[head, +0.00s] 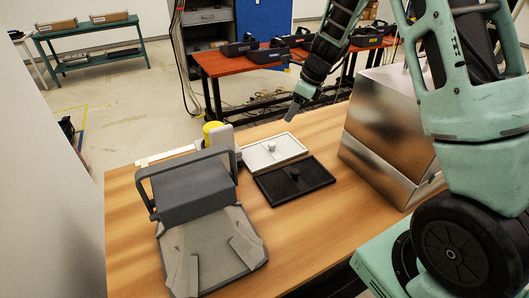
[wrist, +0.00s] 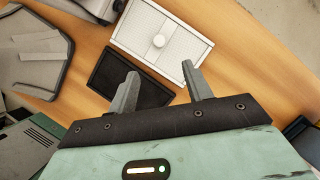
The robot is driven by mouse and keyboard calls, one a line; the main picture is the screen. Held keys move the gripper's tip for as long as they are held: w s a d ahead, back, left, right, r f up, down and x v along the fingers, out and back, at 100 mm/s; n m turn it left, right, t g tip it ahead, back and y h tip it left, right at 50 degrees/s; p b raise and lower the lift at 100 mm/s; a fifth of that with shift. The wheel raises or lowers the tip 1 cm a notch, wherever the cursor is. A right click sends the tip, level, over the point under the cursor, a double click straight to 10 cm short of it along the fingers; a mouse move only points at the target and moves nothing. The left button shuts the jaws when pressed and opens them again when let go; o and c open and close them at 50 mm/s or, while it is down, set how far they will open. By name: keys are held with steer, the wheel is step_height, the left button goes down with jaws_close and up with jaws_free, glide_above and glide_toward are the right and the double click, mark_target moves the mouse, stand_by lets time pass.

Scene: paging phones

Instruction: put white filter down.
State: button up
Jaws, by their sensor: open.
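The white filter (head: 262,156) is a flat rectangular panel with a round knob in its middle. It lies on the wooden table, directly behind the black filter (head: 312,178). In the wrist view the white filter (wrist: 183,30) is at the top middle, and its knob is in clear sight. The black filter (wrist: 108,72) is partly hidden by a finger there. My gripper (head: 293,112) is above and behind the white filter in the head view.
A grey device with a handle (head: 190,190) stands at the table's left. A shiny metal box (head: 385,140) stands at the right, near my arm. A yellow roll (head: 212,132) is behind the device. Bare table (head: 305,235) lies in front of the black filter.

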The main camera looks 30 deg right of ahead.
steer(key=p, duration=0.2)
glide_above(273, 143)
steer(key=s+d, duration=0.2)
steer(key=f, duration=0.8)
steer(key=shift+w+a+f, duration=0.15)
steer(key=shift+a+f, duration=0.05)
steer(key=shift+f, duration=0.15)
steer(key=shift+p+x, duration=1.15)
steer(key=shift+x, duration=1.45)
jaws_close()
